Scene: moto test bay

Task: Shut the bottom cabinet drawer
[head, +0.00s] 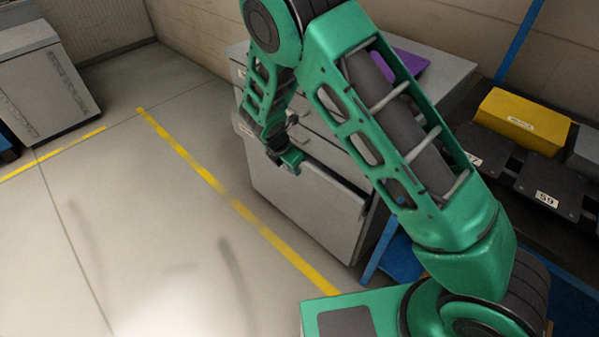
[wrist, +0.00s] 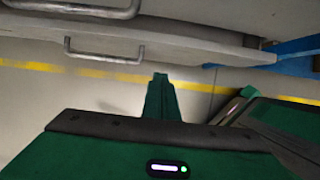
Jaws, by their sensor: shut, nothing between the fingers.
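The grey cabinet (head: 450,78) stands against the wall in the head view, with several drawer fronts facing left. Its bottom drawer (head: 300,205) has a tall, plain front that stands out from the cabinet, with a dark gap behind its top edge. My gripper (head: 291,163) is shut and empty, near the top edge of that drawer front; I cannot tell whether it touches. In the wrist view my gripper (wrist: 160,80) points toward grey drawer fronts with bar handles (wrist: 103,50) across the top. My arm hides part of the cabinet in the head view.
A purple item (head: 408,62) lies on the cabinet top. A yellow box (head: 522,120) and dark plates sit on a blue-framed bench at right. Open floor with a yellow line (head: 190,160) lies left of the cabinet. Another grey cabinet (head: 45,85) stands far left.

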